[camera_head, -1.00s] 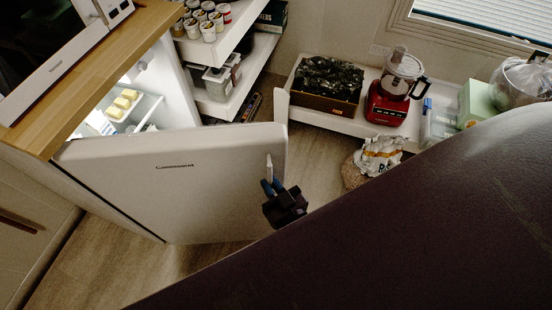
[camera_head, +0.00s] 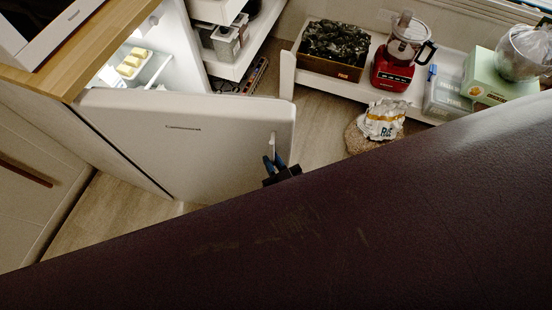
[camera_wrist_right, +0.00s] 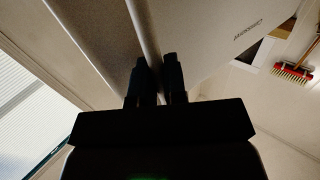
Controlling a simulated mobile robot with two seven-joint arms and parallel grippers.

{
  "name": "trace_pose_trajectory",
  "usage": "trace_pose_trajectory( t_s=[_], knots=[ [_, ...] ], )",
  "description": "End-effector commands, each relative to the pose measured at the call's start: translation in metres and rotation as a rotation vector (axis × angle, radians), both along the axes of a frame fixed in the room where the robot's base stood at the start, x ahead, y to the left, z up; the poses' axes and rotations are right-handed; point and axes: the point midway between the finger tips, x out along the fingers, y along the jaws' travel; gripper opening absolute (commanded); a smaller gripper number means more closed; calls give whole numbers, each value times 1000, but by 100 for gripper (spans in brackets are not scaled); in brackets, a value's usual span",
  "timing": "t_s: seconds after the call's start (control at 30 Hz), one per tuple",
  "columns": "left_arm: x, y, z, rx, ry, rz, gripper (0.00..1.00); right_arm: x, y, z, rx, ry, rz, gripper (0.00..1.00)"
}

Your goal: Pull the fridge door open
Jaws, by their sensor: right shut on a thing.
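The white fridge door (camera_head: 185,140) stands open in the head view, swung out from the fridge under the wooden counter. A lit shelf with yellow items (camera_head: 133,63) shows inside. The slim door handle (camera_head: 274,143) is near the door's free edge. My right gripper (camera_head: 274,164) is at the lower part of this handle. In the right wrist view, my right gripper's dark fingers (camera_wrist_right: 158,78) are on either side of the pale handle bar (camera_wrist_right: 143,28) and shut on it. The door's lettered face (camera_wrist_right: 225,38) lies behind. My left gripper is not in view.
A low white shelf at the back holds a box of dark items (camera_head: 334,48), a red food processor (camera_head: 393,66) and a green box (camera_head: 497,80). A bag (camera_head: 382,121) stands on the floor before it. A large dark surface covers the lower foreground.

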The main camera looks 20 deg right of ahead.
Motion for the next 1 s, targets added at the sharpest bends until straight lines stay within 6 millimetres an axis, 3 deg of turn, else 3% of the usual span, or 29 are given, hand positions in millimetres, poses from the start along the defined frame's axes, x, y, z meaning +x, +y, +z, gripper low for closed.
trace_pose_trajectory(
  t_s=[0.47,0.5,0.63,1.0],
  knots=[
    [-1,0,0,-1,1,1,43,1,4,3,3,-7,6,0],
    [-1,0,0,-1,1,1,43,1,4,3,3,-7,6,15],
    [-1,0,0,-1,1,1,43,1,3,2,3,-5,5,35],
    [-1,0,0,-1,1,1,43,-3,1,1,0,-1,3,37]
  ],
)
